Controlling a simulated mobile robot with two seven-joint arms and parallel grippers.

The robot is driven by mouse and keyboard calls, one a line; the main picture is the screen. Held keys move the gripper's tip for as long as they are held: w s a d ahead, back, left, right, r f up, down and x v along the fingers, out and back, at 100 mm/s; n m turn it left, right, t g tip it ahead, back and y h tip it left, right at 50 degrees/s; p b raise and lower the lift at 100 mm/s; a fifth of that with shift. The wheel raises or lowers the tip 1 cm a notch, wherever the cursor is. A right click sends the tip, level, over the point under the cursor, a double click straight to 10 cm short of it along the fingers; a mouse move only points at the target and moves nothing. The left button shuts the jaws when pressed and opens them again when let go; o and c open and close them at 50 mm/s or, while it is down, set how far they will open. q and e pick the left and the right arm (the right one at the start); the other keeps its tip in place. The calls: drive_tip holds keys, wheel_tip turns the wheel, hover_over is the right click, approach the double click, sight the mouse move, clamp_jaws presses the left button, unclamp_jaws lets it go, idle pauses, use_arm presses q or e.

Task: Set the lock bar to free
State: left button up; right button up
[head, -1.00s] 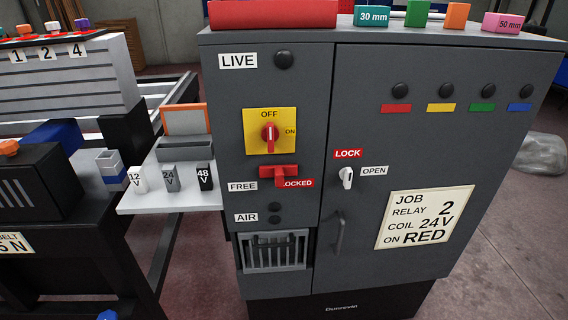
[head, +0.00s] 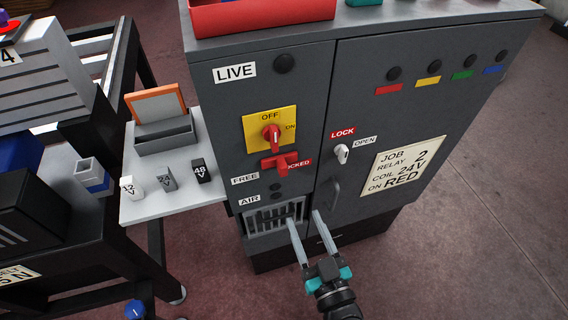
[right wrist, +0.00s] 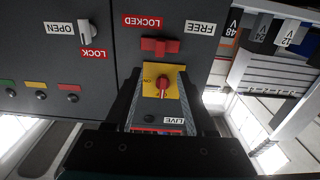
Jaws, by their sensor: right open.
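The lock bar (head: 280,163) is a red T-shaped piece on the grey cabinet front, below the yellow plate with the red rotary switch (head: 271,135). It sits at the LOCKED end, partly covering that label, with the FREE label (head: 245,179) to its lower left. The right wrist view shows the lock bar (right wrist: 160,46) upside down, beyond the fingertips. My right gripper (head: 304,218) is open and empty, its fingers pointing at the cabinet low in front of the vent. In the right wrist view, the yellow plate (right wrist: 177,79) shows between the fingers. My left gripper is not in view.
A white door knob (head: 341,153) and a grey handle (head: 334,193) stick out right of the lock bar. A side shelf (head: 140,209) with several small blocks stands at the left. A red tray (head: 262,18) lies on top of the cabinet.

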sight(285, 173)
drive_tip(key=b+x, duration=0.1)
drive_tip(key=x, duration=1.3)
drive_tip(key=shift+w+a+f, duration=0.1)
drive_tip(key=shift+w, duration=0.1)
clamp_jaws()
idle(0.9)
